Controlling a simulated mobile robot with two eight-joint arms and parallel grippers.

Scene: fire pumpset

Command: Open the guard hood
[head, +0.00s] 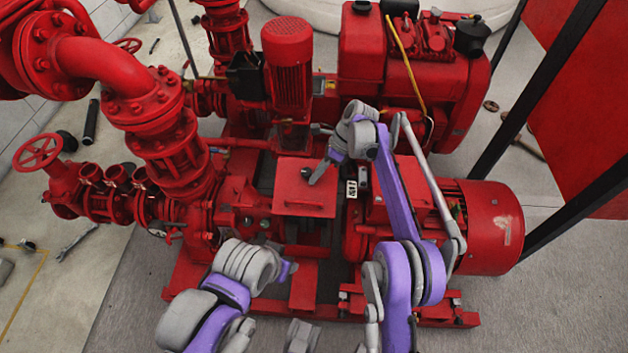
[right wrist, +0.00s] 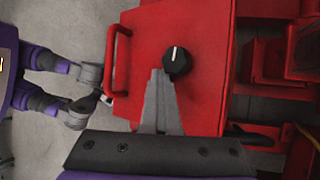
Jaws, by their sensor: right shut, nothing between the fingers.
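The guard hood (head: 290,190) is a red box-like cover between the pump and the red motor, and it looks lowered. It also fills the middle of the right wrist view (right wrist: 155,32). It has a red bar handle (right wrist: 121,62) along its near edge and a black knob (right wrist: 176,61) on top. My right gripper (head: 313,182) is shut and empty over the hood's top. Its fingertips (right wrist: 158,74) are beside the knob; I cannot tell if they touch it. My left gripper (head: 288,268) is in front of the hood, low and near the handle side; its jaws are unclear.
The red motor (head: 495,228) stands right of the hood and the pump pipework (head: 150,110) left. A vertical red motor (head: 288,70) and an engine (head: 400,50) rise behind. The grey floor (head: 110,300) at front left is clear.

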